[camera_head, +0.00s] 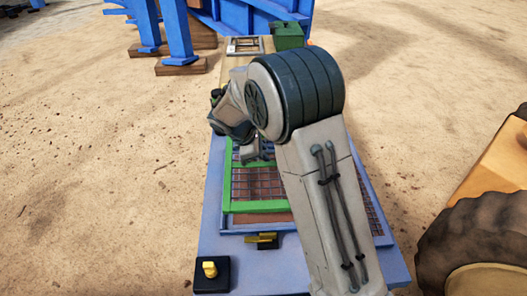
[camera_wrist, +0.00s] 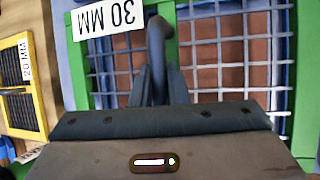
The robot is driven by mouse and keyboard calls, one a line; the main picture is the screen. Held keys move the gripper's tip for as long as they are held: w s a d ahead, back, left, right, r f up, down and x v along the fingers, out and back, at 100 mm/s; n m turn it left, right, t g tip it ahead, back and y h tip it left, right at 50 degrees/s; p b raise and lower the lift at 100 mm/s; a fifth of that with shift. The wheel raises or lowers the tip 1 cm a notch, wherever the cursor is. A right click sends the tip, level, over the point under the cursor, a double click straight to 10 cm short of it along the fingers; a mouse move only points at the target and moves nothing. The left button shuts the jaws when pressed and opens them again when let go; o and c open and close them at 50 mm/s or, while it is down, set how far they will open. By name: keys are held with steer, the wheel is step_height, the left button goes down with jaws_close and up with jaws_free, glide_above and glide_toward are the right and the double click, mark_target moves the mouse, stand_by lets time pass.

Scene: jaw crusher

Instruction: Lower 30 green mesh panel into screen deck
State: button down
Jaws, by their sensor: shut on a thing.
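The 30 MM green mesh panel (camera_head: 255,206) lies over the blue screen deck (camera_head: 214,192) in the head view, its front green rail above a brown surface. In the wrist view the panel (camera_wrist: 303,80) shows a green frame, grey wire mesh and a white "30 MM" label. My gripper (camera_wrist: 153,85) is shut on the panel's dark grey handle (camera_wrist: 158,40). In the head view my gripper (camera_head: 258,152) is above the panel's far part, partly hidden by my arm. I cannot tell whether the panel touches the deck or hangs slightly above it.
A yellow latch (camera_head: 264,239) sits at the deck's front, and a yellow button on a black box (camera_head: 211,270) at the front left. A yellow "20 MM" panel (camera_wrist: 18,85) is beyond the deck. A green box (camera_head: 288,35) is at the back. A large wheel (camera_head: 480,250) stands right.

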steer(key=shift+f+b, duration=2.75)
steer(key=shift+f, duration=1.35)
steer(key=c, duration=1.3)
jaws_free()
steer(key=shift+f, duration=0.1)
steer(key=v, duration=1.3)
steer(key=shift+s+a+r, duration=0.1)
steer(key=shift+r, duration=0.45)
